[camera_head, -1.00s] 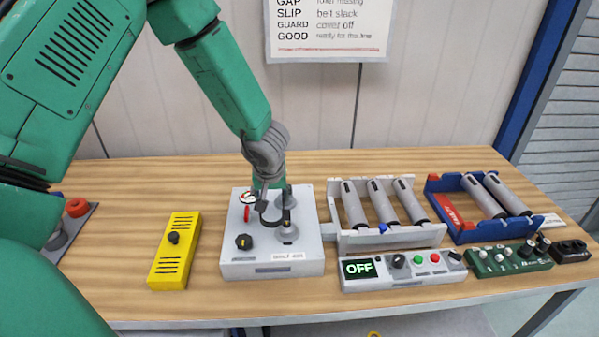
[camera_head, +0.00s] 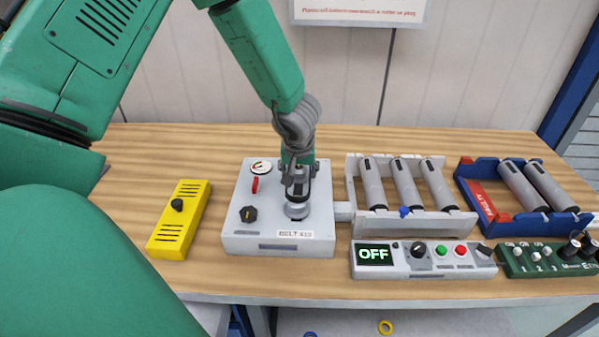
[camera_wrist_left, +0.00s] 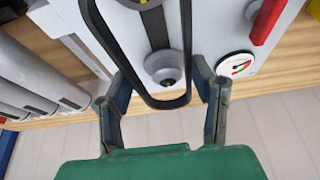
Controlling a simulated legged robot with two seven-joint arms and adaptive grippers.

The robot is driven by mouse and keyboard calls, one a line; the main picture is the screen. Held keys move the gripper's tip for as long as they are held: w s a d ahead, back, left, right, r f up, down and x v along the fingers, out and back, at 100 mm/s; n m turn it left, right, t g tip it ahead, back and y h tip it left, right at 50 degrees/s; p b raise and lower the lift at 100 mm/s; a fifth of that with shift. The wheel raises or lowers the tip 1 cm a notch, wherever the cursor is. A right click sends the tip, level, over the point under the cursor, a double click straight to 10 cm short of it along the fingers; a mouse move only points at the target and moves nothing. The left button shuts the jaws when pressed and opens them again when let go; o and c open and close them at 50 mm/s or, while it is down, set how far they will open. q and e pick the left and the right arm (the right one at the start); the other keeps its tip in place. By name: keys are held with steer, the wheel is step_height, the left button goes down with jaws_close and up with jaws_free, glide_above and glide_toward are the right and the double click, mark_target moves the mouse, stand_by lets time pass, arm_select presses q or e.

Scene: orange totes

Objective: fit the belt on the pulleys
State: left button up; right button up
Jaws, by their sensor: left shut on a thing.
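The grey belt unit (camera_head: 237,232) stands on the bench with a black knob, a red lever and a dial on top. My left gripper (camera_head: 297,182) points down over its pulleys, shut on the black belt. The near pulley (camera_head: 296,210) shows in front of the gripper; the far one is mostly hidden behind the fingers. In the left wrist view the belt (camera_wrist_left: 113,42) is a long loop between the two fingers (camera_wrist_left: 163,85). The loop's outline surrounds a grey pulley (camera_wrist_left: 165,62); I cannot tell whether it is seated or above it. My right gripper is out of view.
A yellow box (camera_head: 180,222) stands left of the unit. To the right are a grey roller frame (camera_head: 445,223), a control panel reading OFF (camera_head: 425,275), a blue roller tray (camera_head: 560,225) and a green switch panel (camera_head: 545,262). Bare wood lies between yellow box and unit.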

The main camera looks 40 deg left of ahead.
mark_target(298, 188)
arm_select(q)
steer(key=shift+s, duration=0.15)
steer(key=shift+a+f, duration=0.1)
steer(key=shift+f, duration=0.05)
steer(key=shift+s+p, duration=0.15)
steer(key=shift+p, duration=0.15)
steer(key=shift+d, duration=0.2)
steer(key=shift+f, duration=0.1)
steer(key=shift+f+b, duration=0.35)
steer(key=shift+f, duration=0.45)
steer(key=shift+f, duration=0.25)
steer(key=shift+f, duration=0.4)
